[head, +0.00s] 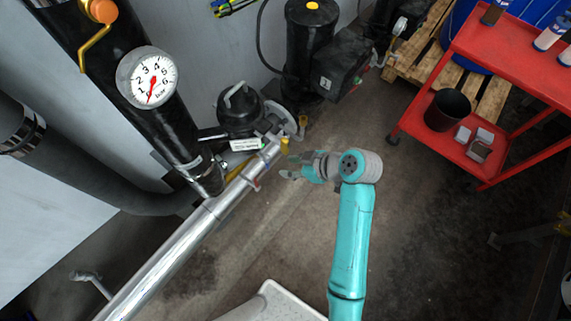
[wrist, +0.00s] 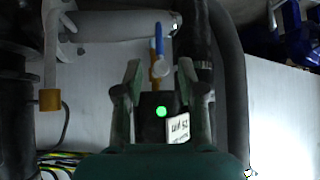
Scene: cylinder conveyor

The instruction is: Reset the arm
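My gripper (head: 283,186) is in the middle of the head view, at the end of my teal arm. It points left toward a shiny metal pipe, and I cannot tell the exact distance. In the wrist view, its two fingers (wrist: 160,70) stand apart with nothing held between them.
The metal pipe (head: 190,243) runs diagonally at left. A pressure gauge (head: 147,78) sits on a black pipe. A black pump (head: 309,45) stands at the back. A red cart (head: 513,58) with a black bucket (head: 448,110) stands at right. Open floor (head: 425,220) lies right of my arm.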

